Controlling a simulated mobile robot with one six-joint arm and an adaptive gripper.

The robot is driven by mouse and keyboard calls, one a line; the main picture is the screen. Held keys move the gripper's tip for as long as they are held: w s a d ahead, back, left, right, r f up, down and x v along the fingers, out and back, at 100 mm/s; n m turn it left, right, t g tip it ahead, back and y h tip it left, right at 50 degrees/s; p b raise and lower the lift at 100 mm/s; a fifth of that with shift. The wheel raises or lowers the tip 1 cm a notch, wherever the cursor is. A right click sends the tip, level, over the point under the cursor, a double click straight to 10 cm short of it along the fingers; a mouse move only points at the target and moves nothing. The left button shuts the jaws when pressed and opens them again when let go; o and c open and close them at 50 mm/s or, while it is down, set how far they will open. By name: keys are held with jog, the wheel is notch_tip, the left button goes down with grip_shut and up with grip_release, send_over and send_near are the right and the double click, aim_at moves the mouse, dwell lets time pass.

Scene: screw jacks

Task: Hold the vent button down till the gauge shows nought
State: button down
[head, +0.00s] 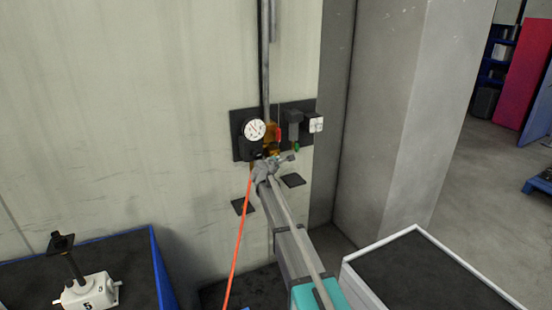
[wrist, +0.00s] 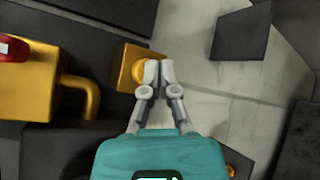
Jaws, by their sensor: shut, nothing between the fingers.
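The round white gauge (head: 254,129) is on the dark wall plate (head: 240,148); its needle is too small to read for certain. My gripper (head: 266,166) is just below the gauge and brass fittings (head: 270,143). In the wrist view my gripper (wrist: 158,66) is shut and empty, fingertips together. Its tips lie over the right side of a yellow block with a rounded yellow knob (wrist: 139,72), which may be the vent button. The fingers partly hide the knob; I cannot tell whether they touch it or whether it is pressed.
A red part (head: 278,134) and a dark fitting with a green end (head: 296,146) sit right of the gauge. An orange hose (head: 236,240) hangs below. A screw jack (head: 88,290) stands at lower left; a white-rimmed tray (head: 378,242) is at lower right.

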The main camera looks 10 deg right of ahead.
jog(key=shift+w+a, duration=0.15)
jog(key=shift+w, duration=0.4)
dwell(2.2)
jog(key=shift+s, duration=0.2)
dwell(0.5)
jog(key=shift+s+d, duration=0.3)
jog(key=shift+s, duration=0.4)
jog(key=shift+s, duration=0.15)
jog(key=s, duration=0.1)
jog(key=s+d, duration=0.1)
jog(key=s, duration=0.2)
jog(key=shift+s+d, duration=0.25)
jog(key=shift+d, duration=0.05)
dwell(0.3)
